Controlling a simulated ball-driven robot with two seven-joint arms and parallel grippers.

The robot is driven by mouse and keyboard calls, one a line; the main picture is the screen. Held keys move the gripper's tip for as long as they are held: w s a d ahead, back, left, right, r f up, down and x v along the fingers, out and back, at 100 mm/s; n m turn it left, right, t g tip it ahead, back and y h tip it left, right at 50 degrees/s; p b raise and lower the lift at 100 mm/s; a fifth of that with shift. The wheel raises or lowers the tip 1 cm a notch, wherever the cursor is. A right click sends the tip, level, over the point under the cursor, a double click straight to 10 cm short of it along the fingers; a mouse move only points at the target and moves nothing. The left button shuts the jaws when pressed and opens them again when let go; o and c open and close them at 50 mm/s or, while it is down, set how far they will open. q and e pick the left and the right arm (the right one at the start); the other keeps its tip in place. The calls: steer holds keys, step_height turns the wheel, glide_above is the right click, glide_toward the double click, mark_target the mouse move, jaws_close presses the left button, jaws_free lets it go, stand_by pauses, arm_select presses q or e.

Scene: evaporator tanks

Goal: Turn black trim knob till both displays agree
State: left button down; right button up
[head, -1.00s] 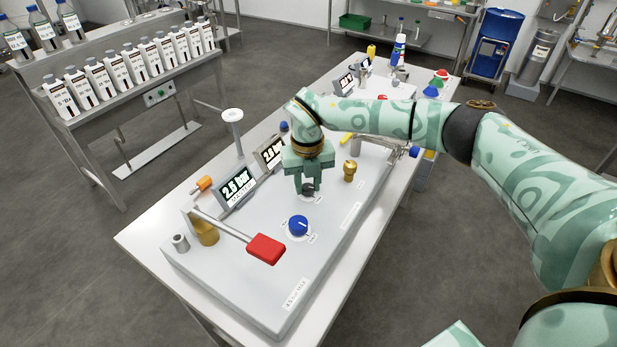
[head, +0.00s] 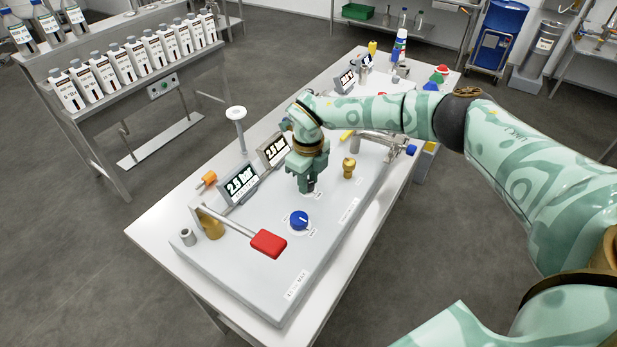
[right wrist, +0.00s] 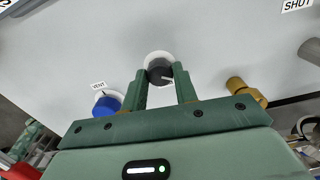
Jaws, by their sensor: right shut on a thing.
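The black trim knob (right wrist: 158,72) shows in the right wrist view on a white disc, its white pointer mark facing right. My right gripper (head: 308,189) reaches down onto it in the head view and mostly hides it there. In the right wrist view the fingers of my right gripper (right wrist: 160,88) are shut on the knob, one on each side. The near display (head: 240,184) starts with 2 and reads in bar, but its last digit is blurred. The far display (head: 274,150) also starts with 2; its last digit is hard to read. My left gripper is not in view.
A blue knob (head: 299,220), labelled VENT in the wrist view, sits in front of my gripper. A red-handled lever (head: 268,243) crosses the panel's near end. A brass fitting (head: 349,168) stands just right of my gripper. A white-topped post (head: 236,114) rises behind the displays.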

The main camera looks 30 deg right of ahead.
stand_by(0.5)
steer(key=o, duration=1)
steer(key=shift+r, duration=0.1)
step_height(320, 180, up, 16)
steer(key=shift+r+p, duration=0.1)
steer(key=shift+p, duration=0.65)
